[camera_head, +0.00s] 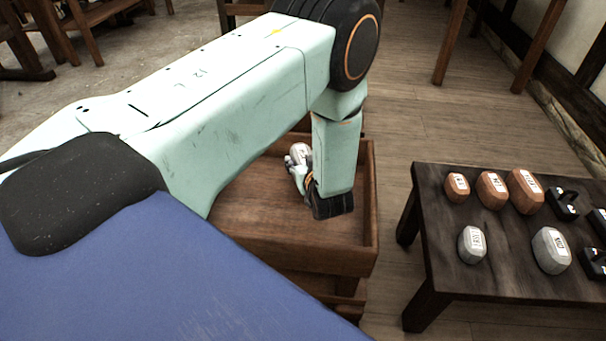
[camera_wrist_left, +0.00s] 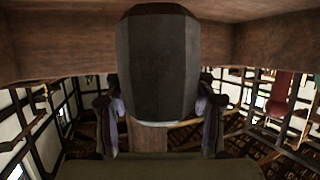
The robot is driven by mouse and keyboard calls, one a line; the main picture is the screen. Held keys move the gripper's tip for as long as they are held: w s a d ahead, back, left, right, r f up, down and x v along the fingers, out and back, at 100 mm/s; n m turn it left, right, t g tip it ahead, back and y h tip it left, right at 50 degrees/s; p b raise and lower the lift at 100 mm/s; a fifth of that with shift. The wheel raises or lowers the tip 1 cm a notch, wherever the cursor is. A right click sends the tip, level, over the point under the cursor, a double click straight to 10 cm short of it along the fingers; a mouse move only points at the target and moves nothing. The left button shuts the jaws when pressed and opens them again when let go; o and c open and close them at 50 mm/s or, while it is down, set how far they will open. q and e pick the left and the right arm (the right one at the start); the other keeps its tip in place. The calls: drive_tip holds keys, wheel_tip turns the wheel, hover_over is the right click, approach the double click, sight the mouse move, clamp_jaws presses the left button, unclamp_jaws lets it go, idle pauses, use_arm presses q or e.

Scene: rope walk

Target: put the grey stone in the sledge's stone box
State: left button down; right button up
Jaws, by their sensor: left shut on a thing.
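My left gripper (camera_head: 299,168) is over the open wooden stone box (camera_head: 262,201) of the sledge. It is shut on a pale grey stone with a white label (camera_head: 301,150), which shows beyond my wrist in the head view. In the left wrist view the grey stone (camera_wrist_left: 158,65) fills the middle, dark in shadow, between the two fingers. The box's wooden wall shows behind it there. Whether the stone touches the box floor cannot be told. My right gripper is not in view.
A dark low table (camera_head: 430,211) stands right of the sledge. It bears brown stones (camera_head: 492,190), two more grey stones (camera_head: 551,250) and black weights (camera_head: 563,205). The visible box floor is bare. Wooden furniture legs stand at the back.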

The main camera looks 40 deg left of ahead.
use_arm(q)
drive_tip(key=shift+w+f+b, duration=0.1)
drive_tip(key=shift+f+b, duration=0.8)
drive_tip(key=shift+f, duration=0.95)
drive_tip(key=shift+r, duration=0.15)
drive_tip(key=c, duration=0.9)
unclamp_jaws()
drive_tip(key=shift+f, duration=0.25)
drive_tip(key=shift+c, duration=0.2)
drive_tip(key=o, duration=0.5)
drive_tip(key=shift+r, duration=0.1)
